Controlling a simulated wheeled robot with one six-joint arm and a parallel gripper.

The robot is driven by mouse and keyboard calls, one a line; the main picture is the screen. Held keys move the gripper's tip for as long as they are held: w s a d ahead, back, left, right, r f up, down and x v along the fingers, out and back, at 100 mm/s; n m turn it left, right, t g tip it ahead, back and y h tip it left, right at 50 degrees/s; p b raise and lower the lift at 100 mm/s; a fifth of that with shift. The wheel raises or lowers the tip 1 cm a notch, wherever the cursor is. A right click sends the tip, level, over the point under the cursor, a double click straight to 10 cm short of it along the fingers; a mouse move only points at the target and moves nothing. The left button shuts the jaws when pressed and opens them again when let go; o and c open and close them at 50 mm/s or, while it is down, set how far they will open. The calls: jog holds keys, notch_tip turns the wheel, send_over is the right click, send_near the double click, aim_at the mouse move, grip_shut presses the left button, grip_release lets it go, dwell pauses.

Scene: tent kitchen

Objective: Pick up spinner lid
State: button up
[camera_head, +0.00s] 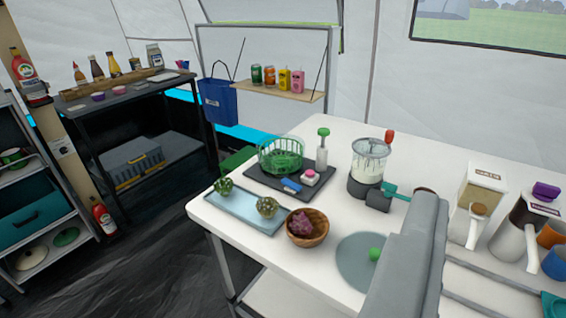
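A round, pale translucent disc with a green knob, which looks like the spinner lid (350,262), lies flat on the white table near its front edge. A large grey part of my arm or gripper (408,262) rises from the bottom edge and covers the lid's right side. I cannot make out separate fingertips or whether the gripper is open. From this angle I cannot tell whether the grey part touches the lid. The green spinner basket (281,155) stands farther back on a dark board.
A wooden bowl (307,238) with a purple item stands left of the lid. A light-blue tray (240,212) holds green artichoke-like items. A blender (368,170) stands behind, and dispensers (482,205) and cups stand at right. A dark shelf is at far left.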

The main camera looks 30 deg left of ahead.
dwell(0.3)
jog(key=c, duration=0.4)
jog(key=n+g, duration=0.4)
jog(key=g, duration=1.3)
send_over(376, 251)
jog(key=f, duration=2.4)
jog(key=shift+s+a, duration=0.25)
jog(key=shift+s, duration=0.05)
jog(key=shift+w+d+f, duration=0.15)
jog(key=shift+f, duration=1.2)
jog(key=shift+w+d+f, duration=0.1)
jog(key=shift+f, duration=1.25)
